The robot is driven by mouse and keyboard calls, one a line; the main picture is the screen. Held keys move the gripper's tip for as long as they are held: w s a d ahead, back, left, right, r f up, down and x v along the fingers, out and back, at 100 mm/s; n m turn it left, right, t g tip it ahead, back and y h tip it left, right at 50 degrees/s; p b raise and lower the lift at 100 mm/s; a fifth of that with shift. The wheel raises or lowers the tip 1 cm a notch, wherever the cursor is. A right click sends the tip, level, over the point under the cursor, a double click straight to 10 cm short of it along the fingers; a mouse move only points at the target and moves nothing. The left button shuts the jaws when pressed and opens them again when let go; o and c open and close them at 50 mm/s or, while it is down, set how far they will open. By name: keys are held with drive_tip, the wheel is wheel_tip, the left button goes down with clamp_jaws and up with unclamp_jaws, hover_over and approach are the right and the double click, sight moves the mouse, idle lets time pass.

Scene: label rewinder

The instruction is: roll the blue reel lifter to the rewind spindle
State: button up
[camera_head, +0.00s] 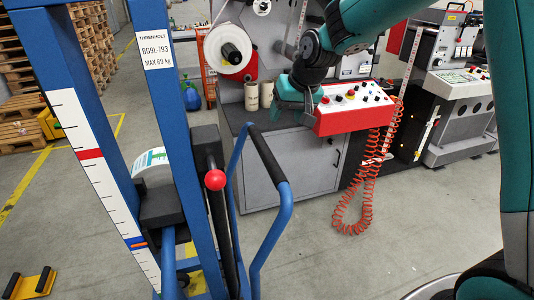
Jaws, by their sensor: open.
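The blue reel lifter (88,120) stands close at the left, upright, with a scale strip on its mast and a plate reading max 60 kg. A label roll (152,166), partly hidden by the mast, sits at its black carriage (160,207). Its blue push handle (284,208) has a black grip, and a lever with a red knob (215,180) stands beside it. A black spindle hub (232,54) carries a white roll on the grey machine behind; I cannot tell whether it is the rewind spindle. My gripper (291,109) is open, beyond the handle and apart from it, by the red-edged control panel.
The control panel (350,118) juts from the grey cabinet (290,165), with a coiled orange hose (368,185) hanging beside it. Cardboard cores (258,96) stand on the cabinet. The floor at right front is clear.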

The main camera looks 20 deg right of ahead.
sight(268, 152)
drive_tip(key=p+x, duration=0.4)
drive_tip(key=x, duration=1.3)
drive_tip(key=shift+w+d+f, duration=0.1)
drive_tip(key=shift+w+f, duration=0.05)
drive_tip(key=shift+w, duration=0.15)
clamp_jaws()
